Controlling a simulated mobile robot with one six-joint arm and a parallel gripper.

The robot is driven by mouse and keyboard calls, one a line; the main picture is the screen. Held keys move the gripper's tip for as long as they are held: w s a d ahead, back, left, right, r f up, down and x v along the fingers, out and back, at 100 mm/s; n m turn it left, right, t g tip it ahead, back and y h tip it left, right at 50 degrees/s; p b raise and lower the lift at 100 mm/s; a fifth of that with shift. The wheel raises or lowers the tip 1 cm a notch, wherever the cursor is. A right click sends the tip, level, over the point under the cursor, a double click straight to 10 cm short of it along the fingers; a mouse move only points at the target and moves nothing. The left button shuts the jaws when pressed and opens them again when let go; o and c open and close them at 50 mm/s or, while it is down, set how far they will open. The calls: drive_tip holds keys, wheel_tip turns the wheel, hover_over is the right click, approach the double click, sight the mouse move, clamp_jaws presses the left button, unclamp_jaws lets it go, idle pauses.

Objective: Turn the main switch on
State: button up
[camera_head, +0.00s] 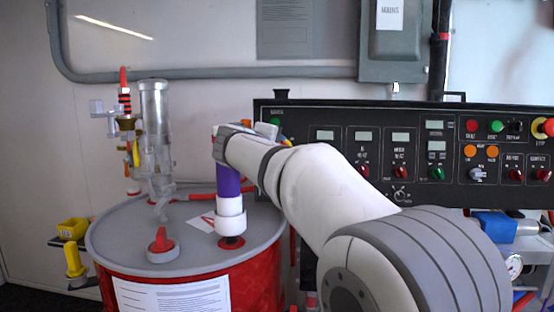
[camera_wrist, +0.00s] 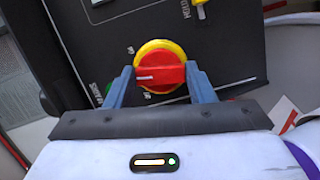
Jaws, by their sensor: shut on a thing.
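The main switch (camera_wrist: 160,75), a red rotary knob with a white line on a yellow round base, sits on the black control panel (camera_wrist: 225,45) in the wrist view. Its white line points left in that picture. My gripper (camera_wrist: 160,82) has a finger on each side of the red knob and is shut on it. In the head view my arm reaches to the panel's left end, and my gripper (camera_head: 262,128) is partly visible there. The switch is hidden behind my arm in that view.
The panel's other knobs and lights (camera_head: 437,173) are to the right.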

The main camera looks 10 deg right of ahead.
drive_tip(key=m+y+b, duration=0.1)
drive_tip(key=m, duration=0.1)
drive_tip(key=m+g+b, duration=0.1)
drive_tip(key=m, duration=0.2)
drive_tip(key=shift+f+m+y, duration=0.1)
drive_tip(key=shift+m+y, duration=0.2)
drive_tip(key=shift+y, duration=0.1)
idle(0.4)
drive_tip(key=o, duration=1)
drive_tip(key=shift+c, duration=0.2)
drive_tip(key=v, duration=0.7)
drive_tip(key=shift+s+a+r, duration=0.15)
drive_tip(key=shift+s+r, duration=0.05)
drive_tip(key=shift+s, duration=0.15)
